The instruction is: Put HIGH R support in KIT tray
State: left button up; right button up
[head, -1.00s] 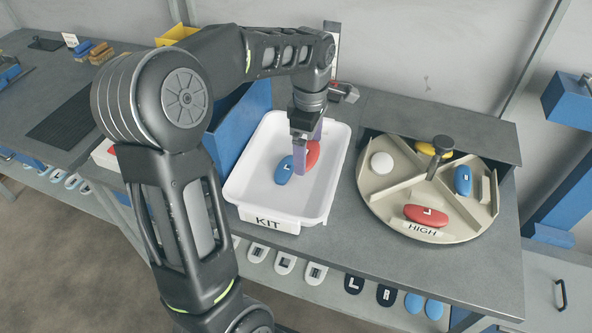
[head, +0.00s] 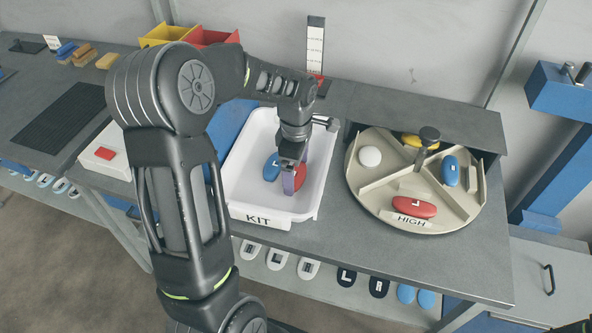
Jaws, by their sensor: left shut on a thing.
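The white KIT tray (head: 240,189) stands on the bench, left of the carousel. My left gripper (head: 291,181) is over the tray's right half, shut on a red support (head: 301,175). A finger covers part of this support, so its letter cannot be read, and I cannot tell whether it touches the tray floor. A blue support (head: 271,167) marked L lies in the tray just left of it. Another red support (head: 414,207), marked L, lies in the carousel compartment labelled HIGH. My right gripper is not in view.
The round beige carousel (head: 378,196) has divider walls and a central dark knob (head: 429,135). A blue panel (head: 232,122) stands beside the tray's left wall.

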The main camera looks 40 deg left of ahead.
aim_at(296, 174)
pick_arm(q)
jog(key=shift+f, duration=0.4)
jog(key=shift+f, duration=0.15)
jog(key=o, duration=1.1)
notch_tip(296, 174, up, 12)
jog(key=shift+r, duration=0.2)
